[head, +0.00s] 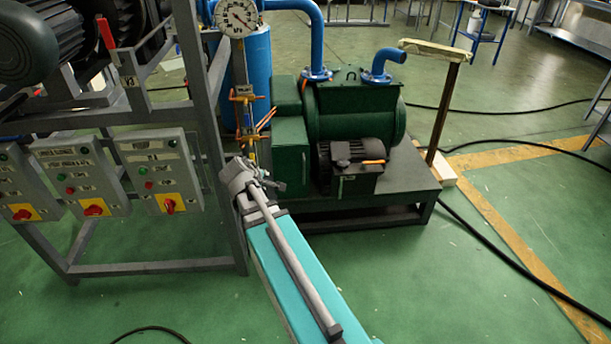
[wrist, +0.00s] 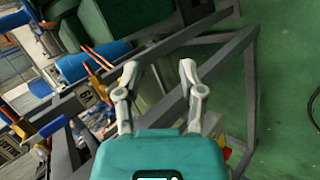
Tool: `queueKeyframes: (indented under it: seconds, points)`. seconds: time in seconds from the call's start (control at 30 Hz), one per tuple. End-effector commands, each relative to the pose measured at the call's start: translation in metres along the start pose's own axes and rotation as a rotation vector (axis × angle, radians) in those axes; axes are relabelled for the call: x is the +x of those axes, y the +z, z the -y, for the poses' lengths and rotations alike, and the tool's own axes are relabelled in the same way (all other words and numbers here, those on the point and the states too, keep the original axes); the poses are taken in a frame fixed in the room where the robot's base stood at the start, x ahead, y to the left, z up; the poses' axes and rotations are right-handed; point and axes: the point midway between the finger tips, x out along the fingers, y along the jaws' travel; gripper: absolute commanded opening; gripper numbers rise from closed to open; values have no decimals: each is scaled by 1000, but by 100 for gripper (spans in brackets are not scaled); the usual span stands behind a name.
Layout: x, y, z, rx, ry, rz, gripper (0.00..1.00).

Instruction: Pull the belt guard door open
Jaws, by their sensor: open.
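The green vacuum pump (head: 355,108) stands on a dark metal base. A green box-shaped cover (head: 290,150) on its left side looks like the belt guard; its front is upright and looks closed, but I cannot make out a handle or door edge. My gripper (head: 277,184) is low in front of this cover, partly hidden by my wrist. In the wrist view my gripper (wrist: 158,70) is open, with nothing between the fingertips. Green machine housing (wrist: 112,22) shows beyond the fingers at the top. I cannot tell whether a fingertip touches anything.
A grey frame with control boxes (head: 75,178) stands at the left. A pressure gauge (head: 236,17) and orange-handled valves stand behind my gripper. The pump's dark base (head: 385,190) lies to the right. Black cables cross the green floor (head: 450,290), which is otherwise clear at front right.

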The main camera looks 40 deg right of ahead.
Motion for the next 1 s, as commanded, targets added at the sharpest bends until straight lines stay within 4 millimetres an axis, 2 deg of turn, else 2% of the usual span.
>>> queueKeyframes:
  seconds: [0.03, 0.2, 0.6, 1.0]
  points:
    - [20, 2, 4, -33, 33, 3, 51]
    - [56, 8, -6, -162, 145, 15, 51]
    - [130, 21, -25, -499, 384, 84, 51]
    - [199, 32, -32, -874, 583, 198, 51]
